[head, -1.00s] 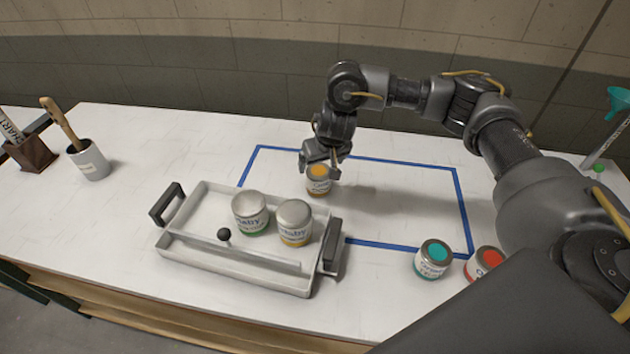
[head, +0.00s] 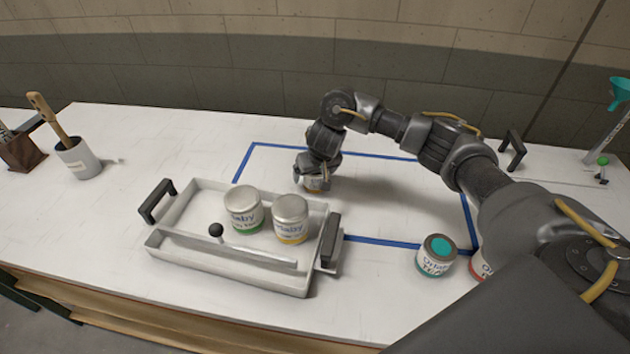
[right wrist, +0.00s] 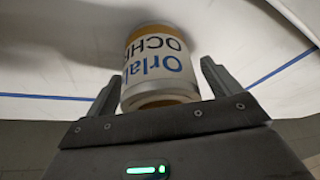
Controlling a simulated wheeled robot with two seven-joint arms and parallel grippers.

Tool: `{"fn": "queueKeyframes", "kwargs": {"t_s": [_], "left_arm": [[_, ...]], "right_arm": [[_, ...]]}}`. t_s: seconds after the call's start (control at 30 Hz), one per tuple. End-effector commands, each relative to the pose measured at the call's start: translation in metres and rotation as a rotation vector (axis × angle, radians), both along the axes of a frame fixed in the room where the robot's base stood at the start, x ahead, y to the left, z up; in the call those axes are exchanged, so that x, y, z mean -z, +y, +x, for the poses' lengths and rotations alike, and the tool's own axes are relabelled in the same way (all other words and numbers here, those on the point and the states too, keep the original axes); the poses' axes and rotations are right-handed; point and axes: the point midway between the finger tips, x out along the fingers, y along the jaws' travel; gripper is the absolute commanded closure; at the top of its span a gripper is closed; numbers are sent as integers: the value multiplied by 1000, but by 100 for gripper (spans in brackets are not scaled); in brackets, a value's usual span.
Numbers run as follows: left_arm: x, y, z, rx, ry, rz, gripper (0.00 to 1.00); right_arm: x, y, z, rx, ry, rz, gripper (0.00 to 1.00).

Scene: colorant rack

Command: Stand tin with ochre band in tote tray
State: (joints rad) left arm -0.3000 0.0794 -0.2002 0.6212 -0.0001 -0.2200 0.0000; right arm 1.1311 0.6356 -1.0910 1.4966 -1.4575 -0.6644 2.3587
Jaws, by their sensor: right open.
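The tin with the ochre band (head: 315,185) stands on the white table inside the blue tape outline, mostly covered by my right gripper (head: 315,170) in the head view. In the right wrist view the tin (right wrist: 158,68), lettered "OCH...", lies between the two spread fingers of my right gripper (right wrist: 160,75). Gaps show beside it, so the gripper is around it but not closed on it. The white tote tray (head: 185,215) with black handles stands left of the outline. My left gripper is not in view.
The tray holds a green-banded tin (head: 244,210) and a yellow-banded tin (head: 291,219) in its right part; its left part is clear. A teal-topped tin (head: 436,256) and a partly hidden red-banded tin (head: 480,267) stand at right. A brush cup (head: 76,158) stands at left.

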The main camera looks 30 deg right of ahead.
Motion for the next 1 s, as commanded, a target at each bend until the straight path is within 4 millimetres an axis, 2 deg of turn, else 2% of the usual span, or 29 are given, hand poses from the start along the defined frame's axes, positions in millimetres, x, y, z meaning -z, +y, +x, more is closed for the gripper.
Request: {"fn": "queueKeyframes", "kwargs": {"t_s": [0.03,0.3,0.7,1.0], "left_arm": [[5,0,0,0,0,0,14],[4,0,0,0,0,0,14],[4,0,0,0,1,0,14],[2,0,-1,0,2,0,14]], "right_arm": [[6,0,1,1,1,1,10],[6,-1,2,0,1,0,10],[6,0,3,-1,0,0,61],[3,-1,3,0,-1,0,62]]}}
